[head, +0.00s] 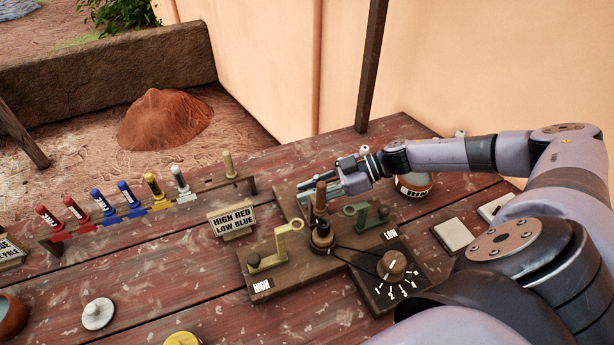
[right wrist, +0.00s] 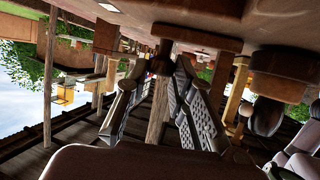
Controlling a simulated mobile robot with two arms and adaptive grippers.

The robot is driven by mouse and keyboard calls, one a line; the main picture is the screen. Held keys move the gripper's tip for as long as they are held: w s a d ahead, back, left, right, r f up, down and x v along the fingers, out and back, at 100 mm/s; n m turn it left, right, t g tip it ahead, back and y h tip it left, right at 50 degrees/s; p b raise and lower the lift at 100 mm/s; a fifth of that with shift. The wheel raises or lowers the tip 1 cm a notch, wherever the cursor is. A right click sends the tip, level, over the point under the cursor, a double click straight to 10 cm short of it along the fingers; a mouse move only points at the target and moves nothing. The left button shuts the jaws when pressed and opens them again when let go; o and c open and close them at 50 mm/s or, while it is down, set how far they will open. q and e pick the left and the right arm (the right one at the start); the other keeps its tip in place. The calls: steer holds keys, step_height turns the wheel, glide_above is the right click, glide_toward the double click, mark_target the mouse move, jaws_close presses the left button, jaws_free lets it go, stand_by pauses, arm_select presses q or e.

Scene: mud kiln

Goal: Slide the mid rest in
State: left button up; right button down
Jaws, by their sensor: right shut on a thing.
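A wooden board (head: 300,272) on the table carries a yellow rest (head: 284,244) by the HIGH label and a green rest (head: 361,212) by the LOW label. Between them stands an upright brown post (head: 320,198), which looks like the handle of the mid rest; the rest of that piece is partly hidden. My right gripper (head: 329,187) is shut on this post from the right. The right wrist view, upside down, shows the post (right wrist: 157,112) between the fingers. My left gripper is out of view.
A dark pulley (head: 321,237) stands just in front, its belt running to a dial knob (head: 392,264). A sign (head: 232,221) and a rack of coloured markers (head: 130,204) stand left. A labelled pot (head: 414,186) is under my right forearm.

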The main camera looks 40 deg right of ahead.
steer(key=shift+s+f, duration=0.15)
steer(key=shift+s, duration=0.05)
steer(key=c, duration=1.8)
jaws_free()
steer(key=shift+a, duration=0.1)
steer(key=shift+c, duration=0.2)
steer(key=o, duration=0.4)
steer(key=shift+s, duration=0.1)
steer(key=shift+o, duration=0.2)
steer(key=shift+d+r, duration=0.2)
steer(key=shift+d, duration=0.1)
steer(key=v, duration=1.1)
steer(key=shift+d, duration=0.2)
steer(key=shift+r, duration=0.1)
